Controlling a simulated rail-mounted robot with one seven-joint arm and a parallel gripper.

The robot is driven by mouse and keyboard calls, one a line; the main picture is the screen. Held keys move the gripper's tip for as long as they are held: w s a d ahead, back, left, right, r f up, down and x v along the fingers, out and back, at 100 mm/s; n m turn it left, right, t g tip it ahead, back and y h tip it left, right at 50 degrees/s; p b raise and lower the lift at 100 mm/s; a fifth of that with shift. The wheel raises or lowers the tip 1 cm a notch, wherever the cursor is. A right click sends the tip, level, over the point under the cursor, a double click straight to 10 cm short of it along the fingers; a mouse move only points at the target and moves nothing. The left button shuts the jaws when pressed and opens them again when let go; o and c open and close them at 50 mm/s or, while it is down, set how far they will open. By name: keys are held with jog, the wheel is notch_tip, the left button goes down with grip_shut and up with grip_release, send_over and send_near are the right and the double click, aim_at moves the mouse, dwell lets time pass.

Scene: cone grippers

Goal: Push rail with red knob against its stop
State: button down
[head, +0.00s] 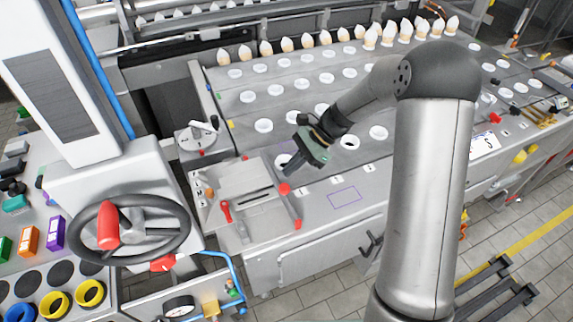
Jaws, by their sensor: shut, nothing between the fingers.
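My gripper (291,173) is shut and empty. It points down and left over the front left part of the grey machine deck. A red knob (284,189) shows just below its fingertips, at the right edge of a small metal panel (262,212) with a dark slot. I cannot tell whether the fingers touch this knob. Another red knob (297,224) is at the panel's lower right corner, and a red lever (226,210) stands on its left part. The rail itself is hard to make out, and its stop cannot be told apart.
Several white ring cups (264,125) sit in rows on the deck, with cream cones (287,44) along the back. A handwheel with a red grip (108,228) stands at the left. My arm covers the right middle. A blue hose (232,270) runs below the panel.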

aim_at(276, 175)
jog(key=shift+s+a, duration=0.3)
jog(key=shift+a, duration=0.45)
jog(key=shift+s+a, duration=0.3)
jog(key=shift+a, duration=0.4)
jog(key=shift+w+d, duration=0.1)
